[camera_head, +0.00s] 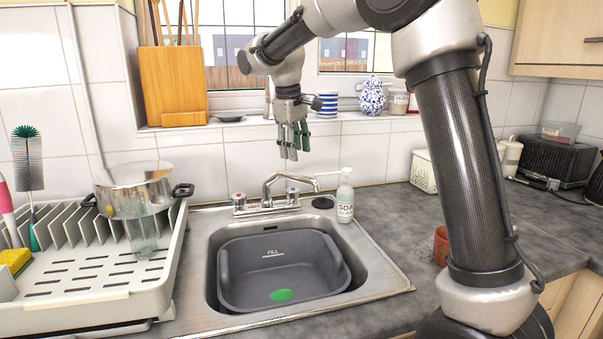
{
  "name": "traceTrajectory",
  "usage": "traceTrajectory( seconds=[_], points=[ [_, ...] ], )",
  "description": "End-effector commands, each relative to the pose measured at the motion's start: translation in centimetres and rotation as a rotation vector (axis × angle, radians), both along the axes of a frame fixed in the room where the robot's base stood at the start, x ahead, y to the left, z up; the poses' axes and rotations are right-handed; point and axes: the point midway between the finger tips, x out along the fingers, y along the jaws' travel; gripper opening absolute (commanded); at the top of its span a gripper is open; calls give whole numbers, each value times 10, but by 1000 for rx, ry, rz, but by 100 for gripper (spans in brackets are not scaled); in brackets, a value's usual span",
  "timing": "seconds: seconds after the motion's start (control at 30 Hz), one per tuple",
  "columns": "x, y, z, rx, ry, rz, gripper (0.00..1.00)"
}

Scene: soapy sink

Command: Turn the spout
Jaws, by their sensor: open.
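The silver tap (266,207) stands at the back edge of the sink, with a handle on either side. Its spout (290,175) rises from the middle and reaches to the right, its end close to the soap bottle. My gripper (293,154) hangs above the spout with its fingers pointing down. It is open, empty and apart from the tap. A grey basin (238,262) sits in the metal sink (375,285). It has a "FILL" mark on its back wall and a green spot (282,295) on its floor.
A white soap bottle (345,203) stands right of the tap, near the spout's end. A dish rack (95,290) with a pot (135,190) is at left. An orange-brown cup (441,247) stands at right. The sill behind holds a striped mug (328,104) and a patterned jar (372,97).

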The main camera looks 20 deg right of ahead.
Motion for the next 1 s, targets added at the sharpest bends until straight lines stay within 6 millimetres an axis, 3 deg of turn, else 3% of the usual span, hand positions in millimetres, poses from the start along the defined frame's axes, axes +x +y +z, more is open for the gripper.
traceTrajectory(
  seconds=[0.5, 0.87, 1.0],
  points=[
    [4, -13, -71, -11, 22, 21, 42],
    [5, -14, -80, -10, 20, 20, 42],
    [5, -14, -80, -9, 20, 20, 21]
  ],
)
